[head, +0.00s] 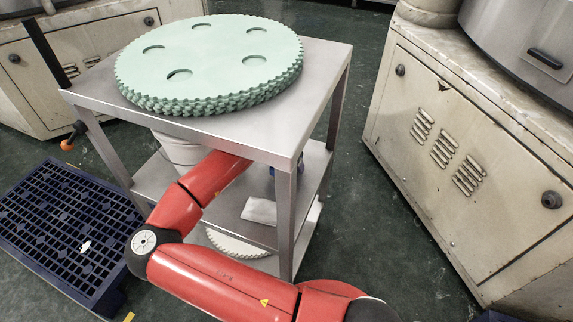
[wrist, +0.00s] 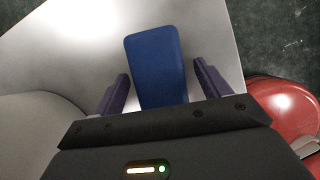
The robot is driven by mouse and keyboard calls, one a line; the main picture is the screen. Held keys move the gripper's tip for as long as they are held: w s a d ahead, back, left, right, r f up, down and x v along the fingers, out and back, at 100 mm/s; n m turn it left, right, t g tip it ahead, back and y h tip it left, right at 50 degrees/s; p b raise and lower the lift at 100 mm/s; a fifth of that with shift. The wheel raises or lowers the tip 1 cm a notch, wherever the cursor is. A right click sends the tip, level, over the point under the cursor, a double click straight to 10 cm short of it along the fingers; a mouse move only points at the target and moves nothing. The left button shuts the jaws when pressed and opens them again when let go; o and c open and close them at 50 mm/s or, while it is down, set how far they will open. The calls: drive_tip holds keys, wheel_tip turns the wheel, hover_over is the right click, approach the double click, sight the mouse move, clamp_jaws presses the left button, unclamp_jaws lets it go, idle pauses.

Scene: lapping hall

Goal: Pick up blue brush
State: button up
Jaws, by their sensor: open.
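The blue brush (wrist: 157,62) shows in the wrist view as a blue block with rounded corners. It lies on a grey metal shelf (wrist: 80,55). My gripper (wrist: 161,88) is open, with one finger on each side of the brush and a gap on both sides. The near end of the brush is hidden behind the gripper body. In the head view my red arm reaches under the top of the metal table (head: 205,122).
Green toothed discs (head: 215,55) lie stacked on the table top. A white bucket (head: 178,150) and a pale cloth (head: 260,211) are on the shelf below. Table legs (head: 285,225) stand close to my arm. A blue pallet (head: 65,225) lies on the floor at left.

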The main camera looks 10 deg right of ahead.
drive_tip(key=shift+f, duration=0.1)
idle(0.3)
drive_tip(key=c, duration=1.1)
drive_tip(key=shift+r, duration=0.2)
